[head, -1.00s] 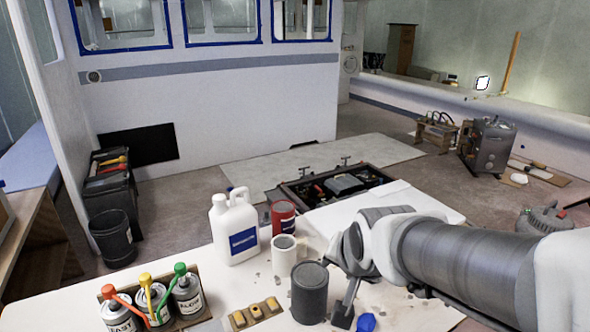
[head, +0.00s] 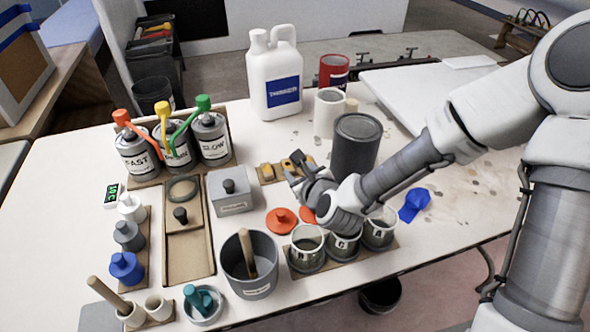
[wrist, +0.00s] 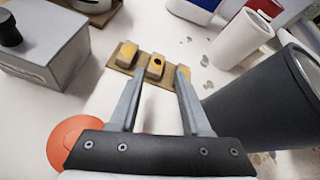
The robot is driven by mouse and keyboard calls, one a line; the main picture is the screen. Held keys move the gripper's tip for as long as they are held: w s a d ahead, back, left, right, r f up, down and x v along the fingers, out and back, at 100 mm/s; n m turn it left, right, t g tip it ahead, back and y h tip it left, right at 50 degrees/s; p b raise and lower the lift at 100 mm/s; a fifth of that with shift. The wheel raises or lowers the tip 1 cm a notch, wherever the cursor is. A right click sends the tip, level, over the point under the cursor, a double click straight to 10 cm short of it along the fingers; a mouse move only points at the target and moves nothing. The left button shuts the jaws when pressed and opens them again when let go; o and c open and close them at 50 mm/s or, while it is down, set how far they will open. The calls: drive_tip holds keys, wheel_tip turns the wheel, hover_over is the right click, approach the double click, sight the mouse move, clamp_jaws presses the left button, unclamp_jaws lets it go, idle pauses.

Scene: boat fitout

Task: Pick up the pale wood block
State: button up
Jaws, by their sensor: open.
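My gripper (head: 294,166) is open and empty over the middle of the table. In the wrist view its fingers (wrist: 161,72) point at a brown strip (wrist: 113,63) that carries a row of yellowish blocks (wrist: 127,52). The strip also shows in the head view (head: 266,175), partly hidden by my gripper. A small pale wood-coloured block (head: 351,105) stands between the white cup and the dark can, its lower part hidden. I cannot tell for sure which of these is the pale wood block.
The tall dark can (head: 355,150) stands close right of my gripper. Three labelled cups (head: 307,247) and orange lids (head: 281,221) lie below it. A grey box (head: 231,204) stands left, a white jug (head: 273,85) and white cup (head: 328,112) behind.

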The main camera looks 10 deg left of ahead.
sight(287, 162)
drive_tip(key=m, duration=0.1)
drive_tip(key=f+m+b, duration=0.1)
drive_tip(key=f+m, duration=0.1)
drive_tip(key=shift+w+a+f+m+t, duration=0.15)
drive_tip(key=shift+w+a+m+t, duration=0.15)
drive_tip(key=shift+a+t, duration=0.1)
drive_tip(key=shift+w, duration=0.2)
drive_tip(key=shift+b+x, duration=1.15)
drive_tip(key=shift+x, duration=2.4)
drive_tip(key=shift+a, duration=0.1)
clamp_jaws()
